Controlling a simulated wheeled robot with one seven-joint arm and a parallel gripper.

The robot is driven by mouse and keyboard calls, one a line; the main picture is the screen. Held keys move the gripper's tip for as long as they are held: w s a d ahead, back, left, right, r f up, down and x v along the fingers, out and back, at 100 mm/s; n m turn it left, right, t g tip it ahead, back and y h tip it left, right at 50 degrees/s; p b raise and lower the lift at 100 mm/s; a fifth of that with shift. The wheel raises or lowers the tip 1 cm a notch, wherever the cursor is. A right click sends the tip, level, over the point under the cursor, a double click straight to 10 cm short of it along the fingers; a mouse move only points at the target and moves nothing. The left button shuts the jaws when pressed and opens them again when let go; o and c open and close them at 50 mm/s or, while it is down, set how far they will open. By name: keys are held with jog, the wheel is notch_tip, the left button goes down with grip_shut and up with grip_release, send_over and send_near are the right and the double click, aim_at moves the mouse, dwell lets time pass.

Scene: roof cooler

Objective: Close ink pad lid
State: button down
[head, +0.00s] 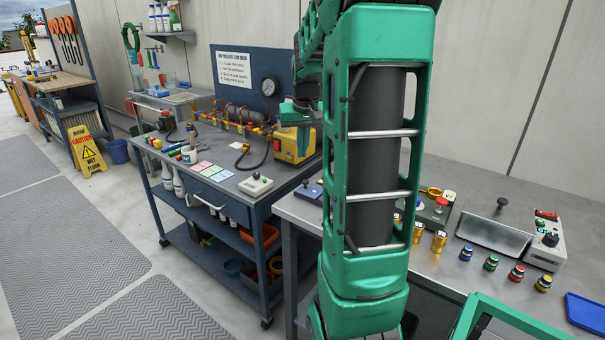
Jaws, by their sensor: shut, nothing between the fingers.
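I cannot make out an ink pad or its lid for certain. A flat dark blue item (309,191) lies at the left end of the right-hand grey bench, partly hidden behind my arm. Whether it is the ink pad, and how its lid stands, I cannot tell. My green arm rises through the middle of the view and hides part of the bench. My gripper (290,108) shows small beside the arm at upper left, in front of the back bench's yellow box. It looks shut and empty, held above and apart from the bench things.
The right-hand bench (460,288) carries a dark green box with a red knob (440,203), a silver sloped panel (494,236), a grey control box (546,250), several colour-capped pieces and a blue tray (587,312). A blue workbench (228,185) stands left. Floor mats lie far left.

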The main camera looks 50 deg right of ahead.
jog(key=w+d+f, duration=0.1)
jog(key=d+f, duration=0.1)
jog(key=f, duration=0.1)
jog(key=w+d+f, duration=0.2)
jog(key=f, duration=0.1)
jog(key=w+d+f, duration=0.1)
jog(key=d+f, duration=0.1)
jog(key=f, duration=0.1)
jog(key=shift+w+f, duration=0.35)
jog(key=shift+w, duration=0.05)
jog(key=shift+s+a, duration=0.75)
jog(key=shift+s, duration=0.15)
jog(key=shift+s+a+f, duration=0.2)
jog(key=shift+s+a, duration=0.35)
jog(key=shift+s, duration=0.05)
jog(key=s, duration=0.7)
jog(key=shift+s+d, duration=0.3)
jog(key=shift+s, duration=0.1)
jog(key=w+d, duration=0.1)
jog(key=w+d+r, duration=0.1)
jog(key=w, duration=0.1)
jog(key=shift+w+d+r, duration=0.15)
jog(key=shift+d+r, duration=0.05)
jog(key=shift+d, duration=0.1)
jog(key=v, duration=0.9)
jog(key=shift+s+a, duration=0.15)
jog(key=shift+s, duration=0.05)
